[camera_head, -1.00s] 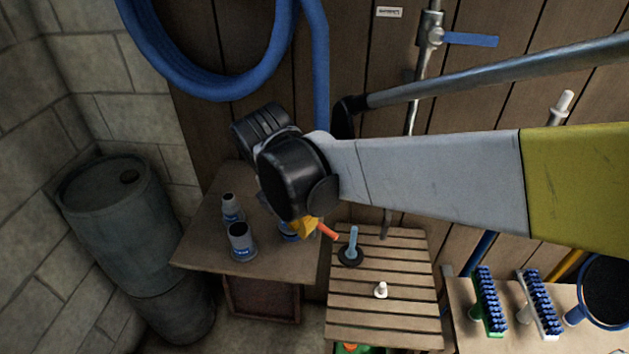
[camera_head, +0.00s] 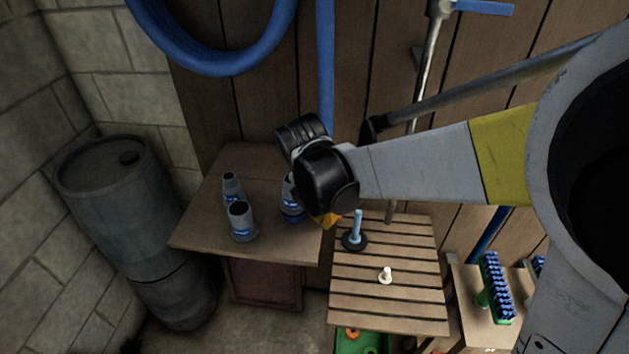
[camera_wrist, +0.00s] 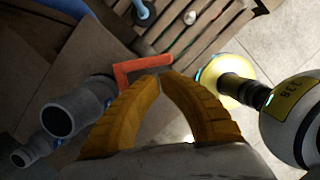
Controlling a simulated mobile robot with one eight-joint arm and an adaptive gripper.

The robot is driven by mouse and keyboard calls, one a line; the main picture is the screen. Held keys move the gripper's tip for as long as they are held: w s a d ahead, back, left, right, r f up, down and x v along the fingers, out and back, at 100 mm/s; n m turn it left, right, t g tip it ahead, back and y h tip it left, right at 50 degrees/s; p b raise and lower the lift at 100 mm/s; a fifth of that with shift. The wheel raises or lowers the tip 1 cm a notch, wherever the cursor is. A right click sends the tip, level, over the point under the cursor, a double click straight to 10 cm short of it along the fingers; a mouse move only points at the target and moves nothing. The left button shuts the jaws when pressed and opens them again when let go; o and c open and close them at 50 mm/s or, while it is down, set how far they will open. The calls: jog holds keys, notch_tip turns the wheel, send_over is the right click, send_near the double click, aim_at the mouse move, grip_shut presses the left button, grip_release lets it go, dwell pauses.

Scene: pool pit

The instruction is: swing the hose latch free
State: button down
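My gripper (camera_head: 328,220) points down near the right edge of the wooden table, beside the slatted stand. In the wrist view its yellow fingers (camera_wrist: 162,76) nearly meet at the end of a red L-shaped bar (camera_wrist: 143,65), which they appear to grip. The bar is hidden in the head view. A blue hose (camera_head: 215,62) hangs in a loop on the plank wall, with a straight length running down behind my arm. I cannot pick out a hose latch; the wall beside the hose is partly covered by my arm.
The slatted stand (camera_head: 400,322) carries a blue-handled piece (camera_head: 356,230) and a white peg (camera_head: 385,275). A barrel (camera_head: 115,215) stands left. A pole (camera_head: 470,93) crosses the wall; brushes (camera_head: 495,285) are at right.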

jog(key=shift+d, duration=0.1)
jog(key=shift+w+d, duration=0.45)
jog(key=shift+d, duration=0.05)
jog(key=shift+a, duration=0.1)
